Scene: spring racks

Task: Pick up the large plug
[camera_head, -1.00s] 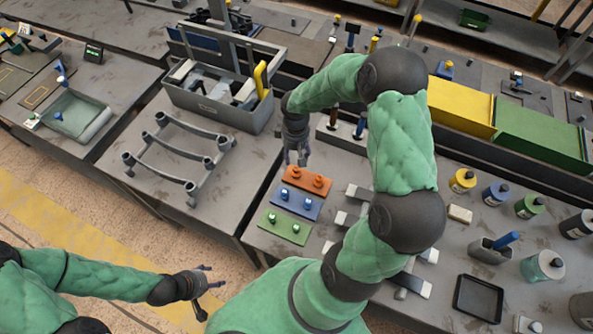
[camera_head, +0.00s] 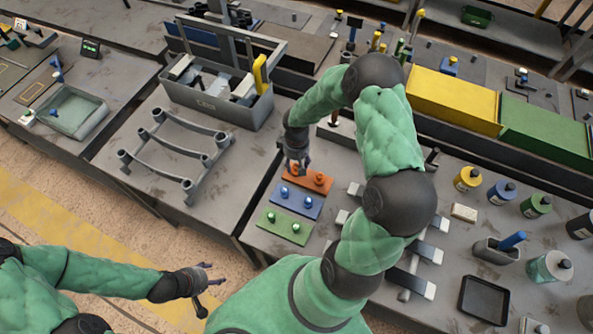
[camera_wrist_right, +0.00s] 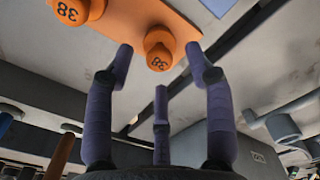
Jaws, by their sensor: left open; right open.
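An orange plate (camera_head: 311,183) lies on the bench with two orange plugs on it, one on the right (camera_head: 320,179). Which plug is the large one I cannot tell for certain. My right gripper (camera_head: 298,167) is open above the orange plate's left end, its fingertips near one plug. My left gripper (camera_head: 205,283) is open and empty, low at left.
Grey connector blocks (camera_head: 428,252) lie right of the plates, partly behind my right arm. A grey bin (camera_head: 222,103) and a spring rack (camera_head: 182,150) are on the left bench.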

